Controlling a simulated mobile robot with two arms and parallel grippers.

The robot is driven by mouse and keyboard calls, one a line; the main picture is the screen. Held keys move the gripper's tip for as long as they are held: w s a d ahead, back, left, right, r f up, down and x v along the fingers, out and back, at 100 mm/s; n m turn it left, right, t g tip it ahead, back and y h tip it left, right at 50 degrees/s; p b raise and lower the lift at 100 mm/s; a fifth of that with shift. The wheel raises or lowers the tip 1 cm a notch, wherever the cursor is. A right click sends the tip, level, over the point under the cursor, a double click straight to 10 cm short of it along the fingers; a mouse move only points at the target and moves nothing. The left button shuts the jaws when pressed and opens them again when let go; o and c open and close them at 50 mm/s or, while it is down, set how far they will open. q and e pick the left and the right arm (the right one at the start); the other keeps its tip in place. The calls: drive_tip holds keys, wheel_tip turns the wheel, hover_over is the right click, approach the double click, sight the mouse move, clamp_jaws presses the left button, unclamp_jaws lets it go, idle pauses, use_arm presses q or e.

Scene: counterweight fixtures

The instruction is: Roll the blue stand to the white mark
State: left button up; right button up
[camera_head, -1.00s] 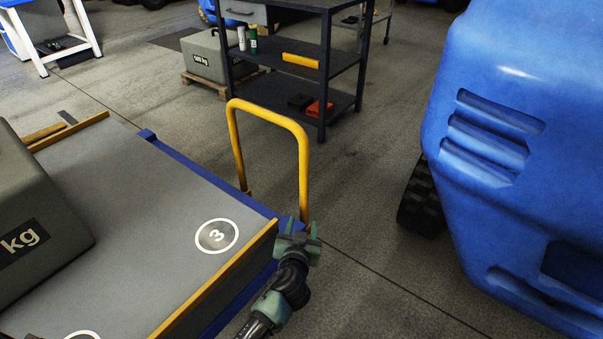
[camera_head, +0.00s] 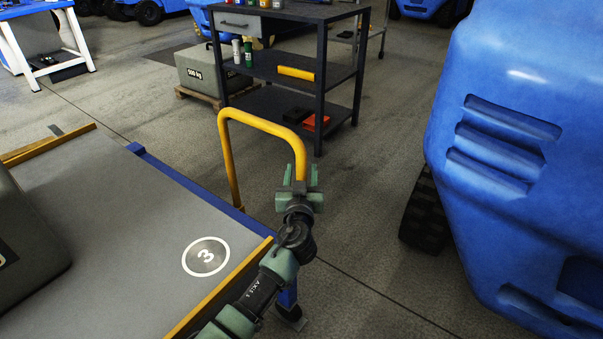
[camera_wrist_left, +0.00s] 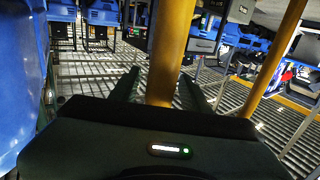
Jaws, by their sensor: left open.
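The blue stand (camera_head: 125,225) has a grey top, blue frame and yellow edge strips; it fills the lower left of the head view. A yellow handle (camera_head: 262,122) rises at its far right side. My left gripper (camera_head: 302,176) is open at the handle's right post. In the left wrist view the yellow post (camera_wrist_left: 172,45) stands between the open fingers (camera_wrist_left: 160,80); contact cannot be told. A white ring with a 3 (camera_head: 206,257) is on the grey top. I see no separate white mark on the floor. My right gripper is out of view.
A grey weight (camera_head: 30,235) sits on the top at left. A dark shelf (camera_head: 290,95) stands beyond the handle. A grey block on a pallet (camera_head: 197,72) is behind. Floor between handle and machine is clear.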

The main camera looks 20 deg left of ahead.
use_arm(q)
drive_tip(key=shift+w, duration=0.15)
clamp_jaws()
idle(1.4)
